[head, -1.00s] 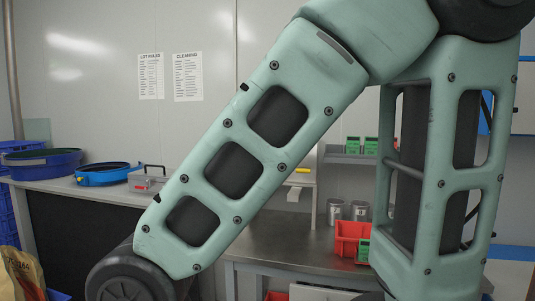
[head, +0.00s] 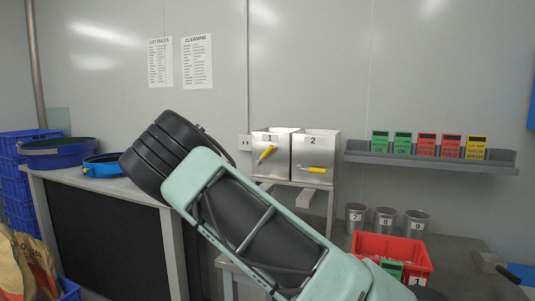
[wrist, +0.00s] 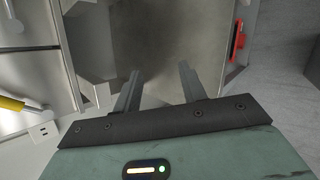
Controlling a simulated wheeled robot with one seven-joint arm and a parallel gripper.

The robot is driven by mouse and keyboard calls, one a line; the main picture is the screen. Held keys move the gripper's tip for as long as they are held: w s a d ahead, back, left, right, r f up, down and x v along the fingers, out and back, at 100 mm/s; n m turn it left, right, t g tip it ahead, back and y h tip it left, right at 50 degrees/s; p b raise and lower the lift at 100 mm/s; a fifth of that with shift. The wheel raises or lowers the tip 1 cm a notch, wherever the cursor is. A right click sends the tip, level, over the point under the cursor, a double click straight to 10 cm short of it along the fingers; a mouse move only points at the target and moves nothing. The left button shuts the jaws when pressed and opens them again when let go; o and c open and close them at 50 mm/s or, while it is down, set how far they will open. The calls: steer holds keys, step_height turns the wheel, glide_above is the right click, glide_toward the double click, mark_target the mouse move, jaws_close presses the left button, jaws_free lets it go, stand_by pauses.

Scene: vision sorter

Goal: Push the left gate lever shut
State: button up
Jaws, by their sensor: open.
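Two metal gate boxes stand side by side in the head view. The left one (head: 264,140), marked 1, has a yellow-handled lever (head: 265,154) that slants up to the right. The right one, marked 2, has a yellow lever (head: 315,169) lying nearly level. In the wrist view my gripper (wrist: 158,85) is open with nothing between its fingers. A yellow handle (wrist: 12,104) shows at the left edge there, apart from the fingers; I cannot tell which lever it is. My gripper cannot be made out in the head view.
A shelf (head: 430,160) with coloured cards is on the wall at right. Metal cups (head: 384,220) and a red bin (head: 388,245) stand on the bench below. Blue-rimmed sieves (head: 56,150) sit on the left counter. A red object (wrist: 238,40) is right of my gripper.

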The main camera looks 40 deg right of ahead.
steer(key=w+d+r+n+h, duration=0.2)
steer(key=w+d+r+h, duration=0.3)
steer(key=r, duration=0.4)
steer(key=n+t+h, duration=0.3)
steer(key=n+h, duration=0.1)
glide_toward(268, 150)
steer(key=d+p, duration=0.1)
steer(key=d, duration=0.1)
steer(key=d+p, duration=0.2)
steer(key=d, duration=0.1)
steer(key=w+d+p, duration=0.1)
steer(key=d, duration=0.2)
steer(key=shift+w+r, duration=0.1)
steer(key=shift+r, duration=0.2)
steer(key=shift+w+d+f+p, duration=0.1)
steer(key=shift+d+p, duration=0.25)
steer(key=shift+d, duration=0.3)
steer(key=shift+c, duration=0.2)
steer(key=shift+m, duration=0.3)
jaws_close()
